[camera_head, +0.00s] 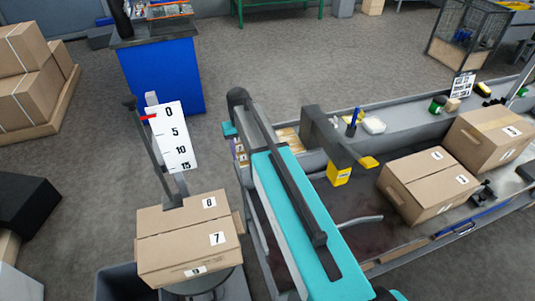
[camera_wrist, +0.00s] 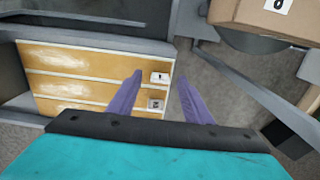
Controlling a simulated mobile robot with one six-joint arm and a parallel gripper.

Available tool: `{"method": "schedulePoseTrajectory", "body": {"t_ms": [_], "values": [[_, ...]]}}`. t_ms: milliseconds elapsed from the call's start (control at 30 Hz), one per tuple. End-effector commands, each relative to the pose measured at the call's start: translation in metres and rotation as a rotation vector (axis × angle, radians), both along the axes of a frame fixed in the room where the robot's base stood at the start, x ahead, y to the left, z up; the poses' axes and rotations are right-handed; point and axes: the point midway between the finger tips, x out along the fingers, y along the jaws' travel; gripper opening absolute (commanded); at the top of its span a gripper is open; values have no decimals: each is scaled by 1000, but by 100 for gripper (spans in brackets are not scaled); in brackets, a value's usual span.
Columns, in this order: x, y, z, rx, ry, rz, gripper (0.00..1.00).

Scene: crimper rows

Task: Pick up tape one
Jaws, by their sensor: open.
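My gripper (camera_wrist: 160,76) shows in the wrist view as two purple fingers, spread apart with nothing between them that I can see being held. Just past the fingertips is a small white piece with a dark and reddish mark (camera_wrist: 159,77), at the right end of a yellow-orange row. A second small white piece with a dark mark (camera_wrist: 156,104) sits below it, also between the fingers in the picture. The marks are too small to read, so I cannot tell which one is tape one. In the head view my teal arm hides much of this area.
The yellow-orange rows (camera_wrist: 75,60) lie in a grey frame. A numbered cardboard box (camera_head: 165,222) stands left of my arm, with a scale card (camera_head: 172,135) behind it. Two boxes (camera_head: 415,190) stand on the right bench. A blue cabinet (camera_head: 160,78) stands behind. Open floor lies beyond.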

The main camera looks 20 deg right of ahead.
Motion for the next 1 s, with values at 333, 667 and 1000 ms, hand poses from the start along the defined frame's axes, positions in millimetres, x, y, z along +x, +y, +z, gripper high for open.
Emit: {"method": "schedulePoseTrajectory", "body": {"t_ms": [333, 667, 1000], "values": [[0, 0, -19, 0, -1, 0, 45], [0, 0, -19, 0, -1, 0, 45], [0, 0, -19, 0, -1, 0, 18]]}}
